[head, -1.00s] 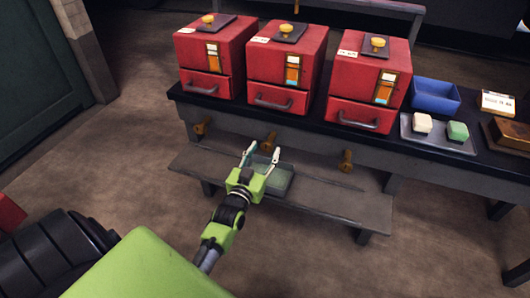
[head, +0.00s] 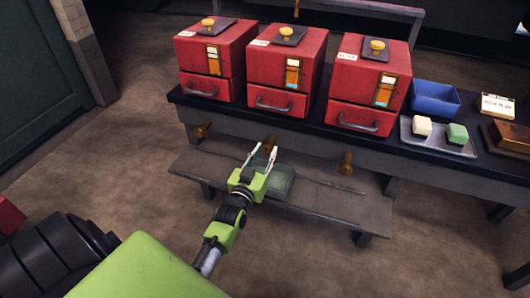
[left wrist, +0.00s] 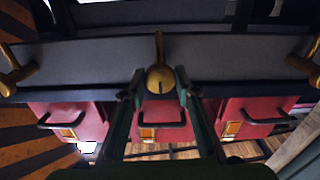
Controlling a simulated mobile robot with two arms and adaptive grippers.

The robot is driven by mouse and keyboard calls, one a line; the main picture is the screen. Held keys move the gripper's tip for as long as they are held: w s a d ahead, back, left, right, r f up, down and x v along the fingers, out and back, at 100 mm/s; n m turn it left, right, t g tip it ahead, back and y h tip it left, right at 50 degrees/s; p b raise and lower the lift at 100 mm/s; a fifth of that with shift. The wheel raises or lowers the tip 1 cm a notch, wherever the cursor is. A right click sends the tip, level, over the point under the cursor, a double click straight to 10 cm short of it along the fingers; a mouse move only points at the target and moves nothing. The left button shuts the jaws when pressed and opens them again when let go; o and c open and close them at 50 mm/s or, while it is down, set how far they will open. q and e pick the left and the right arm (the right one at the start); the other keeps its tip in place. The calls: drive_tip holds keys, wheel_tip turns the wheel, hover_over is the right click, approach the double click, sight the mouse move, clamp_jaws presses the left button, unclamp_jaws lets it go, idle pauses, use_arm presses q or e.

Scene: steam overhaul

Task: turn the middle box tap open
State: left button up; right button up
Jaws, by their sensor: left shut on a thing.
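The middle box tap (head: 270,141) is a small brass tap on the front edge of the bench, under the middle red box (head: 284,70). In the left wrist view the tap's round brass body (left wrist: 160,79) sits between the two fingers, with its narrow lever standing up in the picture. My left gripper (head: 263,151) is at this tap, with its fingers drawn in and shut on it. The fingertips partly cover the tap in the head view. My right gripper is not in view.
Brass taps also stick out under the left box (head: 203,129) and right box (head: 347,162). A clear tray (head: 283,182) sits on the lower shelf (head: 330,205) below. A blue bin (head: 435,97) and a tray with two blocks (head: 417,140) stand on the bench at right.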

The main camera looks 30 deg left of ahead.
use_arm(q)
drive_tip(key=shift+r, duration=0.1)
drive_tip(key=n+p, duration=0.2)
drive_tip(key=n, duration=0.1)
drive_tip(key=n+p, duration=0.1)
drive_tip(key=n, duration=0.3)
drive_tip(key=shift+n+p, duration=0.4)
drive_tip(key=shift+n, duration=4.9)
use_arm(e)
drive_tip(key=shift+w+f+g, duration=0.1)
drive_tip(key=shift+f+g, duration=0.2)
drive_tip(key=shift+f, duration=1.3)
